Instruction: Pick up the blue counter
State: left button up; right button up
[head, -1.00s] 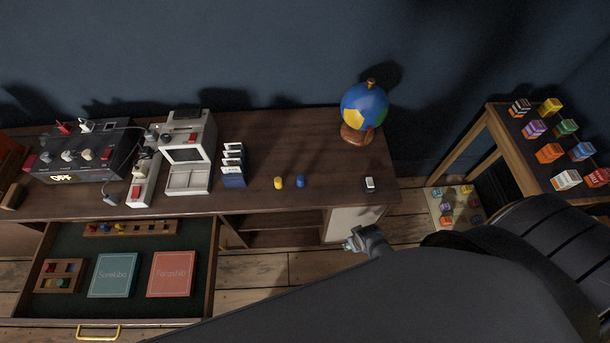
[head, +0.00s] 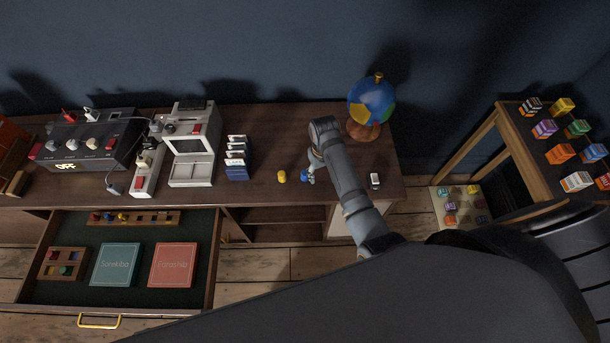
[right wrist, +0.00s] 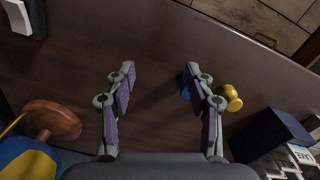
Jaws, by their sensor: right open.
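The small blue counter (head: 304,177) stands on the dark brown desk top (head: 270,125), just right of the yellow counter (head: 282,176). My right gripper (head: 311,176) is at the blue counter in the head view, which partly covers it. In the right wrist view my right gripper (right wrist: 158,84) is open, with nothing held between its fingers. There the blue counter (right wrist: 184,91) peeks out at the inner edge of the right-hand finger, which hides most of it. The yellow counter (right wrist: 232,97) lies outside that finger. My left gripper is not in view.
A globe (head: 371,103) stands behind and right of my arm. A small white-topped item (head: 375,180) lies to the right. A card holder (head: 237,158) and a grey machine (head: 190,145) stand left of the counters. An open drawer (head: 216,262) sticks out in front.

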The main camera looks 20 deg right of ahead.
aim_at(305, 172)
jog(key=w+a+r+g, duration=0.1)
jog(key=w+a+r, duration=0.4)
jog(key=w+r, duration=0.1)
jog(key=shift+n, duration=0.3)
jog(key=f, duration=0.3)
jog(key=s+f, duration=0.1)
jog(key=f, duration=0.3)
jog(key=s+f, duration=0.1)
jog(key=f, duration=0.2)
jog(key=shift+d+f, duration=0.2)
jog(key=shift+d, duration=0.1)
jog(key=c, duration=0.9)
